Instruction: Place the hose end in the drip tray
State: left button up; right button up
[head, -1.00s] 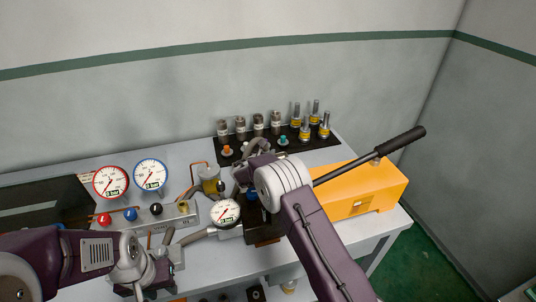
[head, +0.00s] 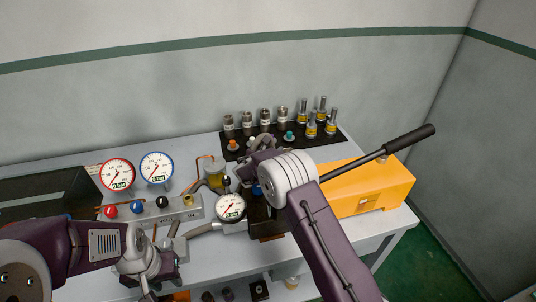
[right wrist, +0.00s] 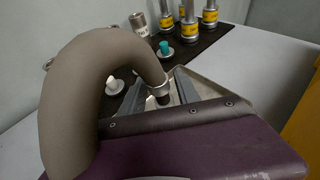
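A thick grey-brown hose arches large across the left of the right wrist view (right wrist: 70,100). Its hose end, with a metal collar (right wrist: 160,92), sits between the grey fingers of my right gripper (right wrist: 163,102), which look closed on it. In the head view the right gripper (head: 262,150) is near the front of the black mat, with part of the hose curving beside it; its fingertips are partly hidden. My left gripper (head: 148,280) hangs at the lower left over the bench's front edge; its finger gap is unclear.
A black mat (head: 330,148) at the back holds several metal fittings. A yellow pump (head: 375,190) with a long black handle stands right. Two dial gauges (head: 118,174) stand over a valve block (head: 185,212); another gauge (head: 230,206) is near my right arm.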

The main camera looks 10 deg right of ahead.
jog(key=v, duration=1)
jog(key=shift+b, duration=0.45)
jog(key=shift+r, duration=0.1)
